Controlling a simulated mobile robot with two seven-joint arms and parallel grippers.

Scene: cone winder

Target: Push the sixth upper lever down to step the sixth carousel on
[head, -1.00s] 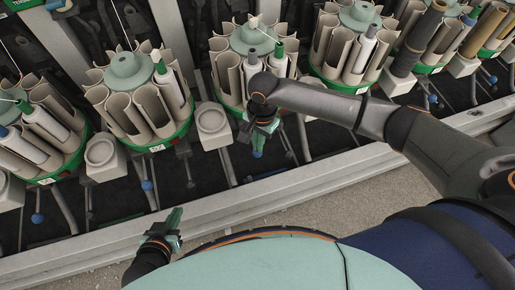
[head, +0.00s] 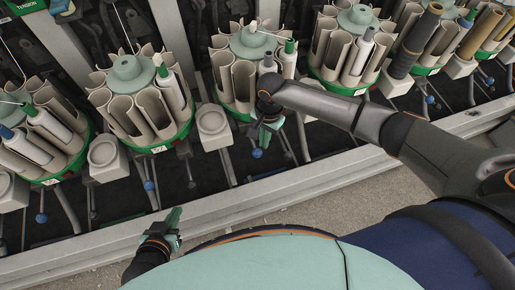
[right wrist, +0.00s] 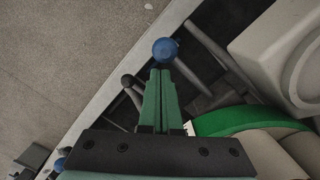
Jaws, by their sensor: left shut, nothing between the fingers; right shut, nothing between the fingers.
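A lever with a blue ball knob (head: 257,153) stands out below the middle carousel (head: 232,75), a green-based ring of beige pockets. My right gripper (head: 266,138) is shut and empty, its fingers pointing down just above and beside that knob. In the right wrist view, the shut green fingertips (right wrist: 160,72) lie right by the blue knob (right wrist: 165,50). I cannot tell whether they touch. A darker-knobbed lever (right wrist: 127,81) is to the left there. My left gripper (head: 174,222) is shut and empty near the machine's front rail. I cannot read the carousel's number.
More carousels stand in a row on both sides, with one (head: 140,95) to the left. Other blue-knobbed levers (head: 149,186) hang below them. Grey cups (head: 211,122) stand between carousels. A pale rail (head: 230,200) runs along the front, with bare floor before it.

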